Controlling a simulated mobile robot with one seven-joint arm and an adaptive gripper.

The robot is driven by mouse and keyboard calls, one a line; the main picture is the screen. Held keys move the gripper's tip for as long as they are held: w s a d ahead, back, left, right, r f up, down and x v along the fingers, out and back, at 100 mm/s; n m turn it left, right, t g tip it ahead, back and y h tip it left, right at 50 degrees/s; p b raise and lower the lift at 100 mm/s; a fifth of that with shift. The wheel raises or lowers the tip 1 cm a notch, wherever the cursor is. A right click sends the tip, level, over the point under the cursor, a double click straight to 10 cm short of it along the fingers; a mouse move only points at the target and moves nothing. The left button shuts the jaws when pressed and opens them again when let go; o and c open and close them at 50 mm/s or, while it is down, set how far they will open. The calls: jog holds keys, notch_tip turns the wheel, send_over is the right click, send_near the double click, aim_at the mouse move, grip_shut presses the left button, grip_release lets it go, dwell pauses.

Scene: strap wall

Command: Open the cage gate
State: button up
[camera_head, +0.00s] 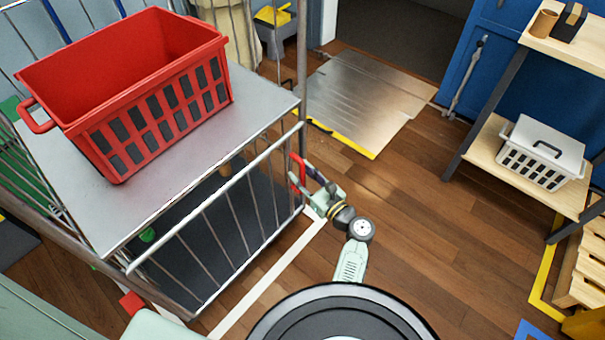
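The cage gate (215,196) is a low panel of grey metal bars across the front of a cage. It looks in line with the cage front, roughly parallel to the edge of the metal top (70,185). A red handle (296,178) shows at the gate's right end. My gripper (303,172) is at this red handle, its fingers close to or around it. The fingertips are small and partly hidden, so I cannot tell whether they are shut on it. My arm reaches up from the bottom middle.
A red basket (130,90) stands on the cage top. A green ball (147,235) lies inside the cage. The wooden floor (420,230) right of the cage is clear. A metal ramp plate (365,95) lies at the back. A shelf with a white basket (542,152) stands at right.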

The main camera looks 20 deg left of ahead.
jog(key=shift+c, duration=0.5)
grip_shut()
dwell(0.4)
